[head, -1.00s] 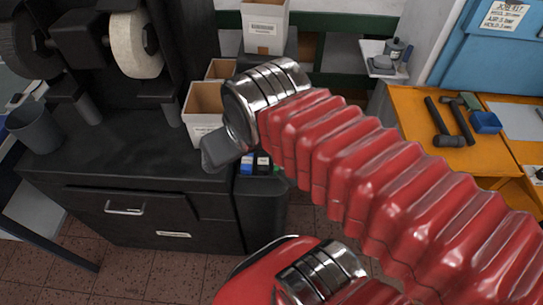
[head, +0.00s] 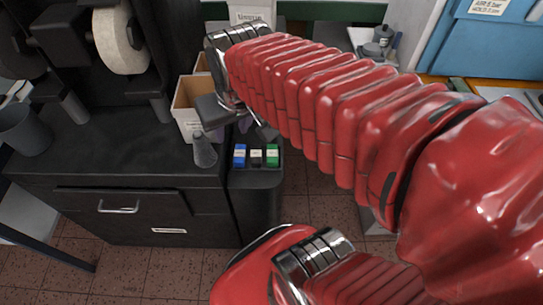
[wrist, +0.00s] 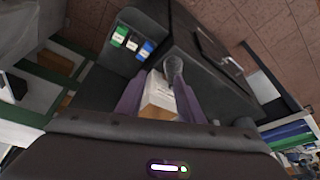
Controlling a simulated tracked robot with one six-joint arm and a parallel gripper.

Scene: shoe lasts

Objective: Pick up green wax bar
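The green wax bar (head: 272,155) stands at the right end of a row of three in a small dark tray (head: 256,178) beside the black cabinet. A dark bar with a white label (head: 256,157) is in the middle and a blue bar (head: 240,156) at the left. In the wrist view the green bar (wrist: 119,37) is at the left end of the row. My gripper (head: 235,142) is above and behind the tray, partly hidden by my arm. In the wrist view my gripper (wrist: 155,72) shows two purple fingers spread apart and empty, clear of the green bar.
An open cardboard box (head: 188,108) stands on the cabinet top (head: 110,145), close to my gripper. It also shows between the fingers in the wrist view (wrist: 158,98). A grey cup (head: 25,130) is at the far left. An orange bench (head: 432,80) is partly hidden behind my arm.

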